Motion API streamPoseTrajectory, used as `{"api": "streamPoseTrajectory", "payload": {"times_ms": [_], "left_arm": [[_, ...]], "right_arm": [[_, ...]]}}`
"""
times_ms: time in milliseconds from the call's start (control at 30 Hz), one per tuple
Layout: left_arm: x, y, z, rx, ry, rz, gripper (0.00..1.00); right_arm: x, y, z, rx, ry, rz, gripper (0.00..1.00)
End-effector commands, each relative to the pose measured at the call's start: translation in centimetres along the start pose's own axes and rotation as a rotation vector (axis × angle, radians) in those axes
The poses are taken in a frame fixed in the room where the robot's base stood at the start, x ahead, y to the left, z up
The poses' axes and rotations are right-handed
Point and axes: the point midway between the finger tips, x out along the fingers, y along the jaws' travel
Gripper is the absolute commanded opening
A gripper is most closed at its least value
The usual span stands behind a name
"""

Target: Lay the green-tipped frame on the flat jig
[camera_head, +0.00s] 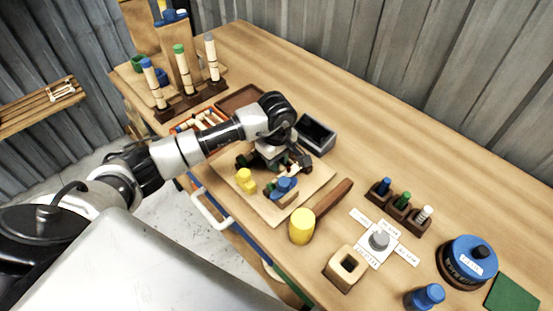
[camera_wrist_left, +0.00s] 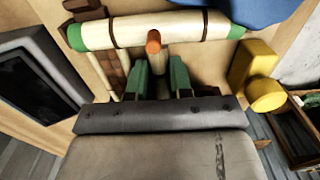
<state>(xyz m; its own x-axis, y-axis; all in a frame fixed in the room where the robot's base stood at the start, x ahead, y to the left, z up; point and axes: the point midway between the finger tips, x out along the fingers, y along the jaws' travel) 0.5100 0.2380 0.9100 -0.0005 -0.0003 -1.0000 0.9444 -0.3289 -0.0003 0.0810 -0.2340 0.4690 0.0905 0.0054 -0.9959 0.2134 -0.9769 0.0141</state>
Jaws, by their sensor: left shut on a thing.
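The green-tipped frame (camera_wrist_left: 200,27), a cream rattan rod with green ends and dark bindings, spans the top of the left wrist view. A short cream piece with an orange end (camera_wrist_left: 153,42) stands out at its middle, between the fingers. My left gripper (camera_wrist_left: 162,75) is shut on the frame there. In the head view my left gripper (camera_head: 276,158) is over the pale wooden board (camera_head: 265,207), which looks like the flat jig. The board carries a yellow piece (camera_head: 245,181) and a blue one (camera_head: 285,187). The arm hides much of the frame; whether it touches the board is unclear.
A dark open box (camera_head: 316,134) stands close behind the gripper. A yellow-headed mallet (camera_head: 302,226) lies at the board's right. Upright rattan bundles (camera_head: 184,68) stand at the back left. A peg rack (camera_head: 401,205) is at right. The table's back right is clear.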

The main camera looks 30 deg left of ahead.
Motion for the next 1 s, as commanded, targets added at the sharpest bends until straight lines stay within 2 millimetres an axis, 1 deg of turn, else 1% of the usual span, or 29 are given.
{"api": "streamPoseTrajectory", "payload": {"times_ms": [133,167,333,667,767,1000], "left_arm": [[0.3,0.0,0.0,0.0,0.001,0.001,0.0],[0.2,0.0,0.0,0.0,0.001,0.001,0.24],[0.2,0.0,0.0,0.0,0.0,0.001,0.5],[0.0,0.0,0.0,0.0,0.0,0.0,0.5],[-0.7,0.0,0.0,0.0,0.001,0.001,0.5],[-3.1,0.0,0.0,0.001,0.001,0.001,0.5]], "right_arm": [[0.4,0.2,0.1,-0.001,0.0,0.002,0.43],[0.3,0.2,0.1,-0.001,0.0,0.003,0.43],[0.3,0.3,0.1,0.0,-0.001,0.004,0.43],[0.1,0.3,0.0,0.0,0.0,0.004,0.43],[-0.3,0.3,0.0,0.0,0.0,0.004,0.43],[-1.8,0.3,-0.1,0.001,0.0,0.004,0.43]]}}
